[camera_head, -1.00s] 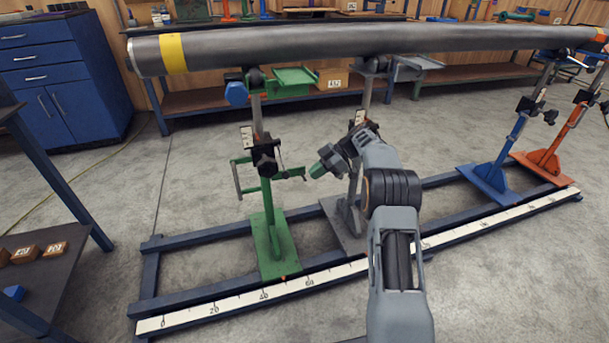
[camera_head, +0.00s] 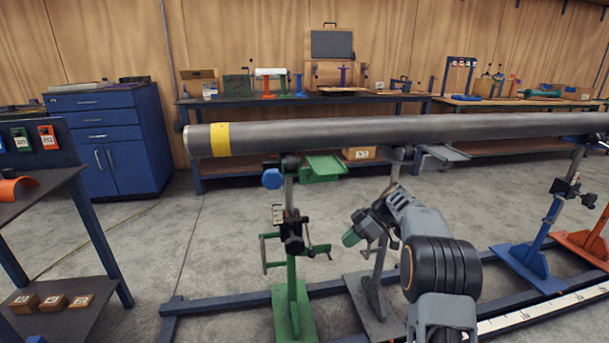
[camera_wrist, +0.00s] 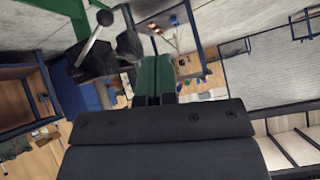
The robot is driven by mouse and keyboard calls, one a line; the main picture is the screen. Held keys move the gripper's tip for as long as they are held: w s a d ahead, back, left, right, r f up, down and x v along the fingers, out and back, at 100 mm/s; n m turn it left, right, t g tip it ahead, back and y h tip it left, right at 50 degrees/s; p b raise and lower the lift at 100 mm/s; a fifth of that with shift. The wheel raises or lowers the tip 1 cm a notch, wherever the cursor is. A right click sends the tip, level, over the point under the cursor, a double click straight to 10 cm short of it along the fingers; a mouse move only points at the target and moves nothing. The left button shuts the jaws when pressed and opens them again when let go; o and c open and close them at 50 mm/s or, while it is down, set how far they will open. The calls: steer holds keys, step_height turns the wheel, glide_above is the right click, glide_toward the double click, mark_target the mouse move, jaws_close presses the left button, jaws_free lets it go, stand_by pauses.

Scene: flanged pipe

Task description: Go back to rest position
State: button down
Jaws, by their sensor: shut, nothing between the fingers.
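My gripper (camera_head: 351,238) is shut and empty, with green fingers that also show in the wrist view (camera_wrist: 155,78). In the head view it hangs below the long grey pipe (camera_head: 330,134), just right of the green stand's crank handle (camera_head: 322,250), and seems apart from it. The pipe has a yellow band (camera_head: 220,139) near its left end and rests on several stands. The green stand (camera_head: 290,295) and a grey stand (camera_head: 375,295) are nearest my arm. The grey stand is partly hidden behind my arm.
A blue stand (camera_head: 530,250) and an orange stand (camera_head: 590,245) are at the right. A dark side table (camera_head: 85,215) stands at the left, with a blue cabinet (camera_head: 110,140) behind. Workbenches line the wall. The floor between the side table and green stand is clear.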

steer(key=s+a+r+m+h+p, duration=0.1)
steer(key=s+r+m+p, duration=0.1)
steer(key=s+r+p, duration=0.35)
steer(key=s+a+r+m+t+h+p, duration=0.1)
steer(key=s+r+m+h+p, duration=0.15)
steer(key=r, duration=0.65)
steer(key=s+a+r+m+h+p, duration=0.1)
steer(key=s+r+m+p, duration=0.3)
steer(key=r, duration=0.3)
steer(key=s+r+m+t+h+p, duration=0.1)
steer(key=s+r+m+h+p, duration=0.1)
steer(key=s+r+m+p, duration=0.2)
steer(key=s+d+r+m+t+h+p, duration=0.1)
steer(key=s+r+m+t+h+p, duration=0.1)
steer(key=s+r+p, duration=0.5)
steer(key=s+m+p, duration=0.1)
steer(key=s+p, duration=0.5)
steer(key=shift+d+r+m, duration=0.3)
steer(key=shift+r+m, duration=0.05)
steer(key=shift+h, duration=0.25)
